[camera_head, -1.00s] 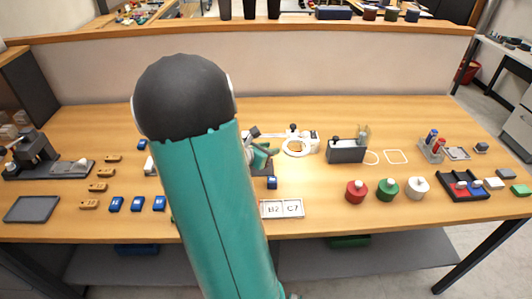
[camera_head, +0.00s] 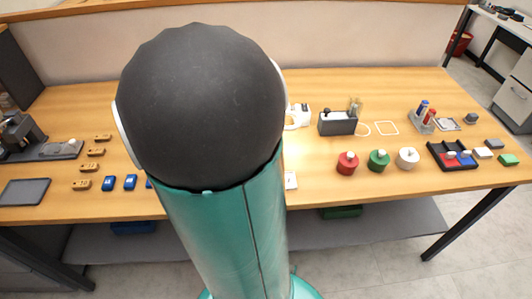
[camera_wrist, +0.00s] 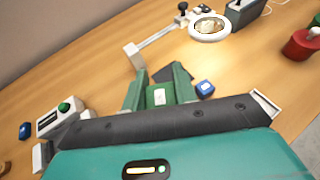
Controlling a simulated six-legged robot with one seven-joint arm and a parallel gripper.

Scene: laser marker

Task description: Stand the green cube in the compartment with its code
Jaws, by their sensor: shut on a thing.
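In the wrist view my gripper (camera_wrist: 159,92) is shut on the green cube (camera_wrist: 160,98), which sits between its two green fingers. A pale mark shows on the cube's face, too small to read. A blue cube (camera_wrist: 205,88) lies just right of the fingers, apart from them. A white tray corner (camera_wrist: 266,104) shows at the right, mostly hidden by my gripper's body. In the head view my arm hides the gripper and both cubes; only the tray's right end (camera_head: 291,180) shows. Its compartments and codes are hidden now.
A ring magnifier (camera_wrist: 209,27) on a jointed arm stands beyond the cube. A white box with a green button (camera_wrist: 62,118) is at left. Red (camera_head: 347,162), green (camera_head: 379,160) and white (camera_head: 408,157) round pieces stand at right.

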